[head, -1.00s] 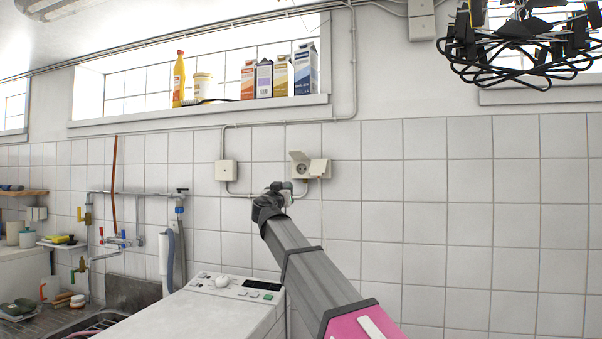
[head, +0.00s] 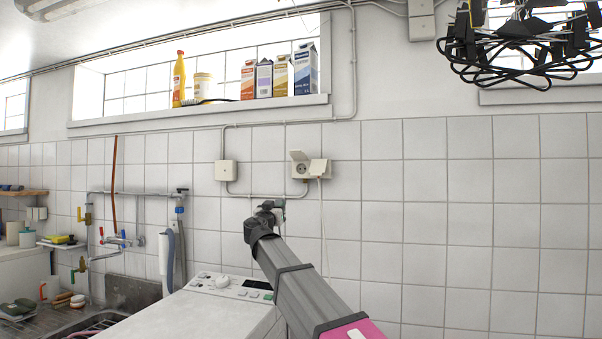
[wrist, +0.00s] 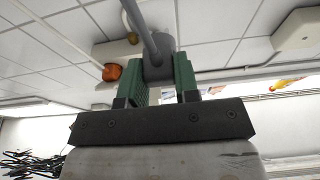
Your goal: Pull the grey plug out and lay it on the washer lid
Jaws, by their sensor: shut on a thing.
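My gripper (head: 278,208) is shut on the grey plug (wrist: 158,62); the wrist view shows the plug between the two green fingers (wrist: 163,82), with its grey cord running up and out of view. In the head view the gripper is in front of the tiled wall, below and left of the double socket (head: 308,170). The socket's left outlet is bare under its raised cover, and a white plug (head: 319,168) with a white cord sits on the right. The plug is mostly hidden in the head view. The washer lid (head: 175,318) lies lower left of the gripper, flat and white.
The washer's control panel (head: 233,286) with a knob stands along the back edge of the lid. A junction box (head: 226,170) and conduit are on the wall. A sink with pipes is on the left. The visible lid surface is clear.

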